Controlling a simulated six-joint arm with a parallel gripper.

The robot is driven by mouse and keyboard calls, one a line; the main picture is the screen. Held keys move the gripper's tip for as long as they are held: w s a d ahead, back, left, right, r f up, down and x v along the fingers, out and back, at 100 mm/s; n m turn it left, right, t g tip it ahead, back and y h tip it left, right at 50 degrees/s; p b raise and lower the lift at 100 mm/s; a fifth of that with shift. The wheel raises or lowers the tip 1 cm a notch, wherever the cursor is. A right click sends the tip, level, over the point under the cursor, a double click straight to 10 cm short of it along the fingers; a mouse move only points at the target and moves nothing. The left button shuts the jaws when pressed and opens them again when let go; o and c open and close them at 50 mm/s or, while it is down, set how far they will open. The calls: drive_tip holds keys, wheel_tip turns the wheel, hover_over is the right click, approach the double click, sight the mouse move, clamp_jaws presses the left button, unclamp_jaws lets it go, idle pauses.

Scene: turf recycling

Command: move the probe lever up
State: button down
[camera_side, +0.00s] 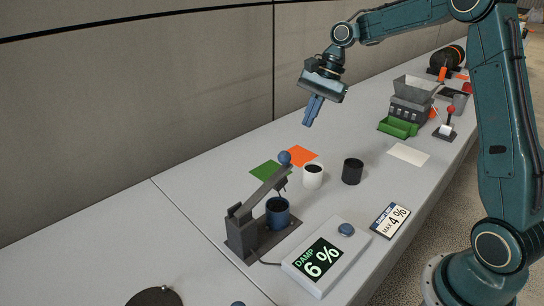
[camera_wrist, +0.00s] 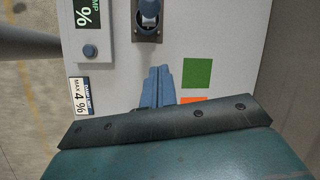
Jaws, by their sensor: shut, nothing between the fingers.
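The probe lever (camera_side: 262,188) is a grey bar on a dark stand (camera_side: 240,240), with a blue ball knob (camera_side: 284,157) at its end. It slopes up from its pivot over a blue cup (camera_side: 278,214). A thin dark probe shows under the bar near the cup; I cannot tell how far its tip reaches in. My gripper (camera_side: 309,122), with blue fingers, is shut and empty, above the table and behind the knob, apart from it. In the wrist view my shut fingers (camera_wrist: 158,72) point toward the stand (camera_wrist: 148,38) at the top edge.
A meter (camera_side: 300,272) reads DAMP 6 %, beside a MAX 4 % card (camera_side: 390,220). A white cup (camera_side: 313,177) and a black cup (camera_side: 352,171) stand right of the lever. Green (camera_side: 266,172) and orange (camera_side: 303,155) patches lie behind. A hopper machine (camera_side: 411,104) stands farther back.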

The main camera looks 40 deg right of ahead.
drive_tip(key=a+f, duration=0.6)
drive_tip(key=shift+s+a+f, duration=0.15)
drive_tip(key=shift+a+f, duration=0.15)
drive_tip(key=shift+a, duration=0.05)
idle(0.7)
drive_tip(key=shift+r, duration=0.1)
idle(0.3)
drive_tip(key=shift+a+r+h, duration=0.25)
drive_tip(key=shift+r+h, duration=0.05)
drive_tip(key=shift+r, duration=0.05)
